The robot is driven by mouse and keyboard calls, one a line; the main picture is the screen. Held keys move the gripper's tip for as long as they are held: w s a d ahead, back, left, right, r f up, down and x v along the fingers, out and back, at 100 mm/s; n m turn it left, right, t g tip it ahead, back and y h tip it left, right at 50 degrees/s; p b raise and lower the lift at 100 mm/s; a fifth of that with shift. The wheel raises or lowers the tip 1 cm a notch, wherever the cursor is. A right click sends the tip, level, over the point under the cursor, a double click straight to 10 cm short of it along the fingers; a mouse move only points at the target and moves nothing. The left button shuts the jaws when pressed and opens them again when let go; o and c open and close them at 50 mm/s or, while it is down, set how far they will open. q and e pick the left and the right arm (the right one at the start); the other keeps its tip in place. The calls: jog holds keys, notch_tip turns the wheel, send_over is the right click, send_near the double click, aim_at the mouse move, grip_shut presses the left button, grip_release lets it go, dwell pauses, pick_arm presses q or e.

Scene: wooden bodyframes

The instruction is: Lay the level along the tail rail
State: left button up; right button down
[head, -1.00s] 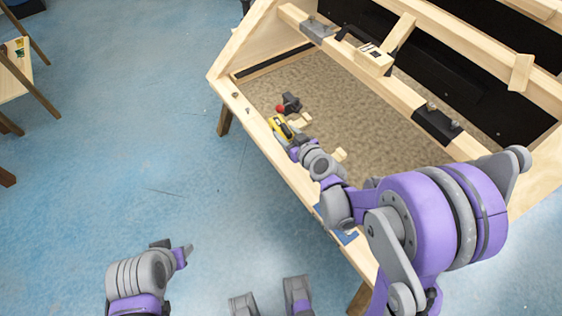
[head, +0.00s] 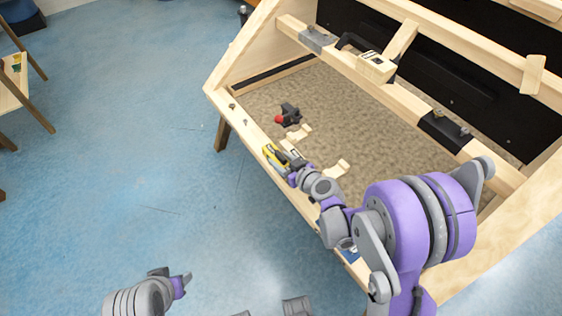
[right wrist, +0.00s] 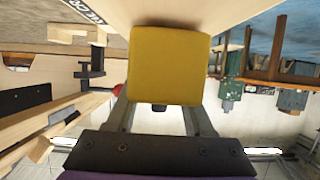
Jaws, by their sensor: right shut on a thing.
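The yellow level (head: 273,157) is in my right gripper (head: 290,170), over the near long wooden rail (head: 250,135) of the bodyframe. Its yellow end face (right wrist: 168,68) fills the upper middle of the right wrist view, between the two fingers. I cannot tell whether the level touches the rail. I cannot tell which rail is the tail rail. My right arm hides part of the near rail. My left gripper (head: 178,283) is low at the left, over the blue floor, away from the frame; its opening is unclear.
A dark clamp with a red knob (head: 287,115) lies on the brown panel inside the frame, near small wooden pieces (head: 340,170). A cream box (head: 377,67) sits on the farther rail (head: 400,98). Open floor lies left of the frame.

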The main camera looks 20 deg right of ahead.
jog(key=shift+f, duration=0.1)
jog(key=shift+f, duration=0.15)
jog(key=shift+c, duration=1.4)
grip_release()
